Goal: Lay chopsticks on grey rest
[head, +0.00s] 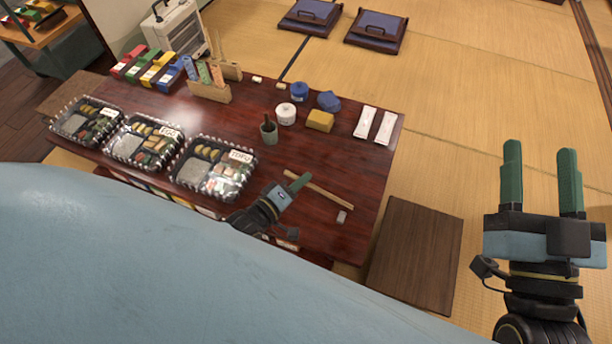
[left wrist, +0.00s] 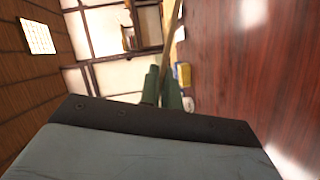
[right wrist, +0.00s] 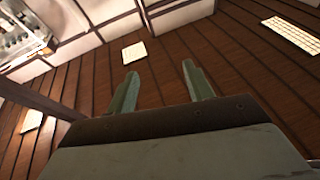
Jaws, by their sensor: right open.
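The light wooden chopsticks (head: 328,194) slant over the near right part of the dark red table. My left gripper (head: 299,183) is shut on them near their left end. The left wrist view shows the chopsticks (left wrist: 172,35) running out from between the close green fingertips (left wrist: 164,82). The small grey rest (head: 342,216) sits on the table just nearer than the chopsticks' right end; whether they touch the table cannot be told. My right gripper (head: 541,165) is open and empty, off the table to the right; its spread fingers also show in the right wrist view (right wrist: 160,82).
Clear-lidded lunch boxes (head: 212,168) line the table's left side. A green-grey cup (head: 268,131), white jar (head: 286,114), blue jar (head: 299,91), yellow block (head: 320,121) and white packets (head: 375,124) stand farther back. The table (head: 345,168) is clear around the rest. A brown low bench (head: 415,255) is at right.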

